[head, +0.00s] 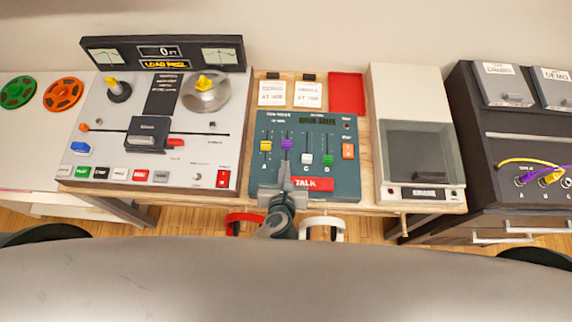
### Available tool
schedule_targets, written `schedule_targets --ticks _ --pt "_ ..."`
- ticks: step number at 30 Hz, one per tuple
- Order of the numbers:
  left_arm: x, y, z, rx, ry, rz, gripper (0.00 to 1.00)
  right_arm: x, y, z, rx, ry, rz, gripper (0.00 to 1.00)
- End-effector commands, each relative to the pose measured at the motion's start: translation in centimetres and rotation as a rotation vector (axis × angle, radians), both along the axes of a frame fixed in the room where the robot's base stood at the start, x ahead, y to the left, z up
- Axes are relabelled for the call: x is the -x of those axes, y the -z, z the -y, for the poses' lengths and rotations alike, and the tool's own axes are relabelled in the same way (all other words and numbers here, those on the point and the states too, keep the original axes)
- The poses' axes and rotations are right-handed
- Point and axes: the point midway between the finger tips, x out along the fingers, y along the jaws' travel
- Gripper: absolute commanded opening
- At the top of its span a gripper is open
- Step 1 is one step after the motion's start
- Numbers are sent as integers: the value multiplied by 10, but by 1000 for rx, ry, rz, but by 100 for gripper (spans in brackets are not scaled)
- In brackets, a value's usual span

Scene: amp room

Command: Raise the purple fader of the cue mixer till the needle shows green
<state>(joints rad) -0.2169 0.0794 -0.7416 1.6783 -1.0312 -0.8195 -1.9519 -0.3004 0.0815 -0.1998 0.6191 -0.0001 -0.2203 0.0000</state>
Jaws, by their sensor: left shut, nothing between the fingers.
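The cue mixer (347,184) is a teal panel in the middle of the bench. Its purple fader (287,144) is second from the left, in the upper part of its slot. My left gripper (285,162) is shut and empty over the mixer, its tips just below the purple cap in the picture; I cannot tell whether they touch it. The gripper hides the lower slot. Yellow (266,146), white (306,158) and green (328,160) faders sit beside it. A dark display (318,121) is at the mixer's top; no needle is readable there. My right gripper is not in view.
A red TALK button (312,184) lies right of my gripper, and an orange button (348,151) at the mixer's right edge. A tape machine (206,150) with two needle meters (222,56) stands left. A lidded box (420,150) stands right.

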Motion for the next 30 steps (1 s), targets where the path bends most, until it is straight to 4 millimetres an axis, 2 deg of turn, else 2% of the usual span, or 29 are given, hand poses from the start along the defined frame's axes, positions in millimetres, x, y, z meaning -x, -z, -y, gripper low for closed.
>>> schedule_targets --ticks 5,15,21,30 --pt "19 -8 0 1 0 -1 0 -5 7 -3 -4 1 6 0" --pt "59 -32 0 1 0 -1 0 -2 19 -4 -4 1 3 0" --pt "67 -38 0 1 1 -1 0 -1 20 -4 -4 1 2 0" --pt "67 -38 0 0 1 0 0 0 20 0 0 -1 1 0"
